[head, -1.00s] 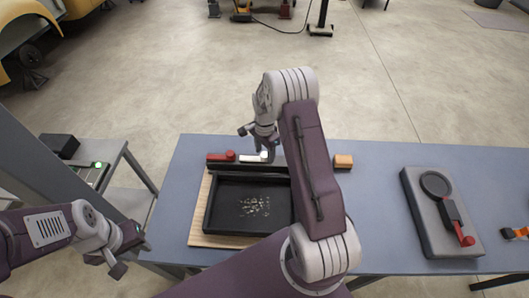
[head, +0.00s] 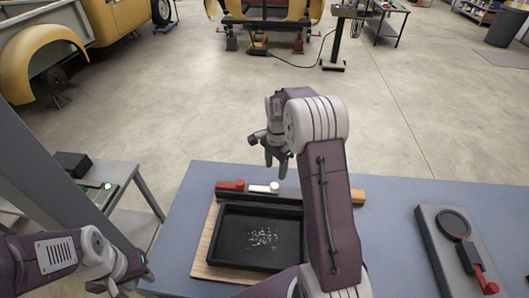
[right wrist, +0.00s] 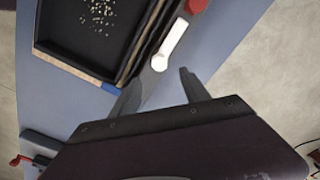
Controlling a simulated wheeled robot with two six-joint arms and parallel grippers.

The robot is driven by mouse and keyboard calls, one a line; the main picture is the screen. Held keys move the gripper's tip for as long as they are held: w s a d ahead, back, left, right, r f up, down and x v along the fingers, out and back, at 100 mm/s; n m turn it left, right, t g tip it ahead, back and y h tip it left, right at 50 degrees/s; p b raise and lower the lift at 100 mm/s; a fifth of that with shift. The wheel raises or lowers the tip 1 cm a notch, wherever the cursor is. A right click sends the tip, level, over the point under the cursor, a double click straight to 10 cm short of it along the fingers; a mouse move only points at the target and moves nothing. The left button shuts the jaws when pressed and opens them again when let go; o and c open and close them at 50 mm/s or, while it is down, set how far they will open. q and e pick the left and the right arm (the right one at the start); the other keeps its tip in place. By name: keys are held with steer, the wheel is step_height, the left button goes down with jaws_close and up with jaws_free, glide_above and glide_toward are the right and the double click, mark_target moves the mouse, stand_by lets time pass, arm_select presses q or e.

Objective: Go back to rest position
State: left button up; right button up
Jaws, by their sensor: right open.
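My right gripper (head: 276,162) is open and empty, above the back edge of the blue table (head: 390,205). In the right wrist view its fingers (right wrist: 162,92) are apart with nothing between them. Below it, a dark rail (head: 310,195) holds a red-handled piece (head: 230,185) and a white-handled piece (head: 262,188). The white handle also shows in the right wrist view (right wrist: 170,44). My left gripper (head: 133,280) is low at the left, beside the table; its jaw opening is unclear.
A black tray (head: 213,240) with small pale grains sits on a wooden board (head: 201,262). A grey device (head: 434,245) with a red-tipped lever (head: 488,287) stands at the right. A grey side table (head: 130,222) is at the left. The table's middle right is clear.

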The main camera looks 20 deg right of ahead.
steer(key=s+a+r+n, duration=0.45)
steer(key=s+a, duration=0.25)
steer(key=a, duration=0.2)
steer(key=s+a+f+n+t, duration=0.1)
steer(key=s+f+n, duration=0.3)
steer(key=s+n, duration=0.6)
steer(key=shift+s+a+f, duration=0.4)
steer(key=shift+s+a, duration=0.05)
steer(key=shift+s, duration=0.3)
